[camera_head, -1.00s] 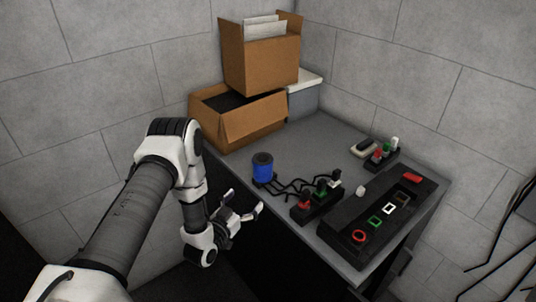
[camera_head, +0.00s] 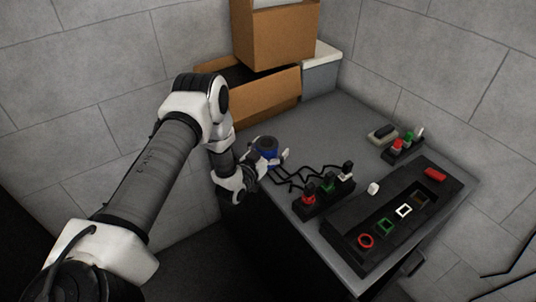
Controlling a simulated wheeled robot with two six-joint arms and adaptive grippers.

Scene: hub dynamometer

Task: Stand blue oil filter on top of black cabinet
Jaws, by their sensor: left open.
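The blue oil filter (camera_head: 268,146), with a dark top, stands upright on the grey top of the black cabinet (camera_head: 345,125), near its left edge. My left gripper (camera_head: 272,158) is open at the filter, reaching in from the left and front. One finger shows at the filter's right side. The gripper hides the filter's lower part, and I cannot tell whether the fingers touch it. My right gripper is not in view.
Black cables and a switch block (camera_head: 325,191) lie just right of the filter. A control panel (camera_head: 398,215) is at the cabinet's front right. Open cardboard boxes (camera_head: 268,102) stand behind the filter. The middle of the top is clear.

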